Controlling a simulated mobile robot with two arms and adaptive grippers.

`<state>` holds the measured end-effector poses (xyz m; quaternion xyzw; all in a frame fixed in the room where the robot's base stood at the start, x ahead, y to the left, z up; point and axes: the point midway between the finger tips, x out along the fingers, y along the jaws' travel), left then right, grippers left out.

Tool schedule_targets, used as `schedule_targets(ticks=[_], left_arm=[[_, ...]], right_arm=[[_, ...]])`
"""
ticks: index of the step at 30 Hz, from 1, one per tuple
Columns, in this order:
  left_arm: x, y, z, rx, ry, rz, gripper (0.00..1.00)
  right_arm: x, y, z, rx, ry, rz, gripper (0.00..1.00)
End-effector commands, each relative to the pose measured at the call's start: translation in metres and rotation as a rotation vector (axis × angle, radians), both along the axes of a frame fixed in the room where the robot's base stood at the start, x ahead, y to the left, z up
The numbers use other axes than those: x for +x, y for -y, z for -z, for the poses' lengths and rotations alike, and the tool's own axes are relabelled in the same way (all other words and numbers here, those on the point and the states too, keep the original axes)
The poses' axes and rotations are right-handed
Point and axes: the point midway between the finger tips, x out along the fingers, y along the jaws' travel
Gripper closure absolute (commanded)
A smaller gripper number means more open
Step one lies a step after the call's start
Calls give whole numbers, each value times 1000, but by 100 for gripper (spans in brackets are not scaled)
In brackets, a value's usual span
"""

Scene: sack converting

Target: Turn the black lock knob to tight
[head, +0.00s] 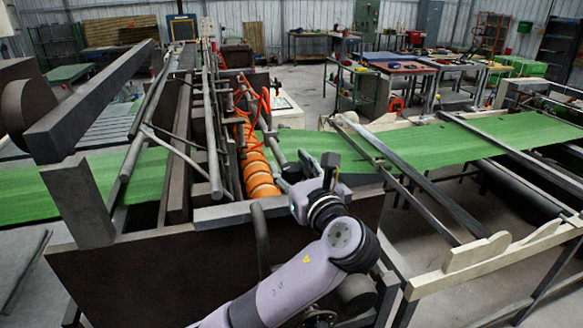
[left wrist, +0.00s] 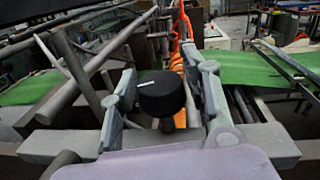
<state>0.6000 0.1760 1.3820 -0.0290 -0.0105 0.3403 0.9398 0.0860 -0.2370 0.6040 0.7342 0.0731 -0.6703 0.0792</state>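The black lock knob (left wrist: 161,96) is a round dark cap with a small white mark on its top left. It sits on a short post in the left wrist view. My left gripper (left wrist: 167,73) is open, with one finger on each side of the knob. In the head view my left gripper (head: 293,167) is at the near end of the machine, and I cannot make out the knob there. My right gripper is not in view.
Grey bars and a dark frame (head: 150,265) stand close around the gripper. Orange rollers (head: 258,170) and orange hoses lie just beyond. A green web (head: 430,145) runs across to the right over pale rails. Tables (head: 395,66) stand at the back.

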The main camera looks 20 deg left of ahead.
Motion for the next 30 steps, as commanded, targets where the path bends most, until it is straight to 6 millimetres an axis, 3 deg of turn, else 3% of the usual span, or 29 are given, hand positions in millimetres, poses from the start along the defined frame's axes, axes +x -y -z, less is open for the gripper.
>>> schedule_targets(ticks=[15,30], left_arm=[[0,0,0,0,0,1,94],[-1,0,0,0,2,141,94]], right_arm=[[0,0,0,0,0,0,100],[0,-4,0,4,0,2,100]])
